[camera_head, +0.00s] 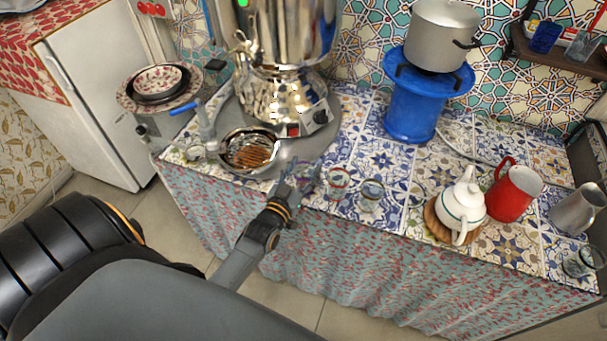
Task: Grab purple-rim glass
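The purple-rim glass (308,172) seems to stand near the front edge of the tiled counter, just left of a red-rim glass; it is small and partly hidden by my gripper. My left gripper (297,180) reaches over the counter's front edge from the lower left, with its fingers right at this glass. I cannot tell whether the fingers touch it or how far apart they are. My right gripper is not in view.
The red-rim glass (337,182) and a pale-rim glass (371,194) stand close on the right. A metal bowl (250,150) sits left, below the samovar (285,95). Farther right are a white teapot (462,204), a red pitcher (514,192) and a metal pitcher (579,209).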

